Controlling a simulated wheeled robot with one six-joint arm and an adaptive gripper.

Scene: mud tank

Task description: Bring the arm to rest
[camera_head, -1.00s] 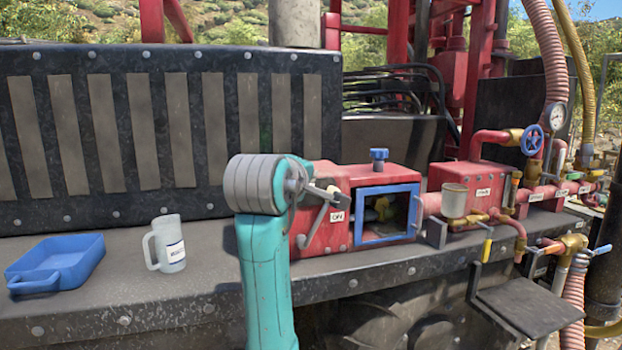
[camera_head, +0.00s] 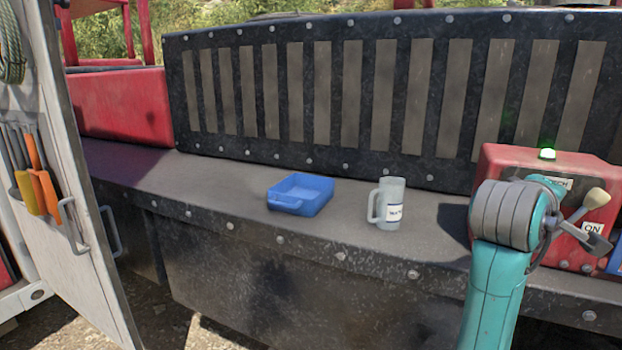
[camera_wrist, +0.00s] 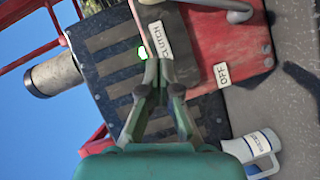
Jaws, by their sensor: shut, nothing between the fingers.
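My teal arm with its grey ribbed joint (camera_head: 508,213) stands at the right of the head view, in front of the red box (camera_head: 500,158). My gripper (camera_wrist: 159,66) shows in the wrist view with its fingers together and nothing between them. Its tips appear in front of the red box's edge, near the CLUTCH label (camera_wrist: 160,40) and the lit green lamp (camera_wrist: 143,52). I cannot tell how far they are from the box. In the head view I cannot make out the gripper's fingers clearly.
A blue tray (camera_head: 318,192) and a white labelled jug (camera_head: 392,204) stand on the dark ledge (camera_head: 240,185); the jug also shows in the wrist view (camera_wrist: 258,146). A pale open door (camera_head: 75,210) with hanging tools is at left. The ledge left of the tray is clear.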

